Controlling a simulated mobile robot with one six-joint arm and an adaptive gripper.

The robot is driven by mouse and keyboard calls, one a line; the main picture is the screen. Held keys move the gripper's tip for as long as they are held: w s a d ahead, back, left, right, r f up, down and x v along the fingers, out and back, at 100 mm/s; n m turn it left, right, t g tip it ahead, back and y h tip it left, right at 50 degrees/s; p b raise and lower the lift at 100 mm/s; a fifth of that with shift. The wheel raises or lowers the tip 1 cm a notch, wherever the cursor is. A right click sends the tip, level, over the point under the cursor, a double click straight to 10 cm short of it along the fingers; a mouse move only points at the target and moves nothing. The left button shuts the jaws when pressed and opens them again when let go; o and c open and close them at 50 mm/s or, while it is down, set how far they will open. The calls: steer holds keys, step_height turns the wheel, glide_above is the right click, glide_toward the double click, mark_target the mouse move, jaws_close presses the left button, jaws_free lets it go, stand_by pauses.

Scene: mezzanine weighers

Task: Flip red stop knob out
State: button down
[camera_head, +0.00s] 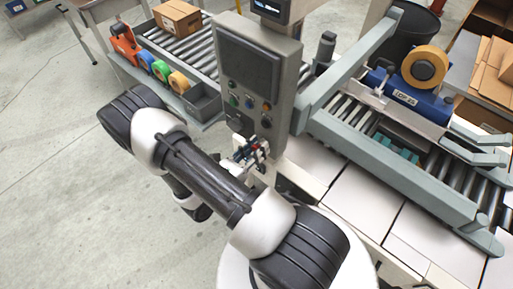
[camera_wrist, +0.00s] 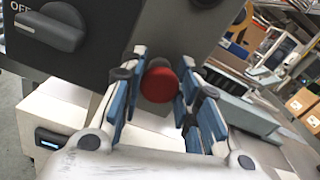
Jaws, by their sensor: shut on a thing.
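The red stop knob (camera_wrist: 159,84) is a round red button on a short stem at the lower edge of the dark control box (camera_wrist: 115,40). My gripper (camera_wrist: 163,68) is shut on it, with a blue-padded finger on each side of the knob in the wrist view. In the head view my gripper (camera_head: 252,157) is at the bottom of the grey control panel (camera_head: 247,65). There the knob is mostly hidden by the fingers. Whether the knob is pressed in or out cannot be told.
A black rotary switch (camera_wrist: 50,28) marked OFF sits left of the knob. Several coloured buttons (camera_head: 249,103) are on the panel above my gripper. A roller conveyor with a grey frame (camera_head: 390,165) and a tape machine (camera_head: 410,95) stand to the right.

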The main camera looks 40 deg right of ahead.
steer(key=a, duration=0.2)
steer(key=shift+s+a, duration=0.1)
steer(key=shift+a, duration=0.2)
steer(key=c, duration=1.2)
jaws_free()
steer(key=shift+a, duration=0.1)
steer(key=a, duration=0.8)
steer(key=s+a, duration=0.1)
steer(key=a, duration=0.3)
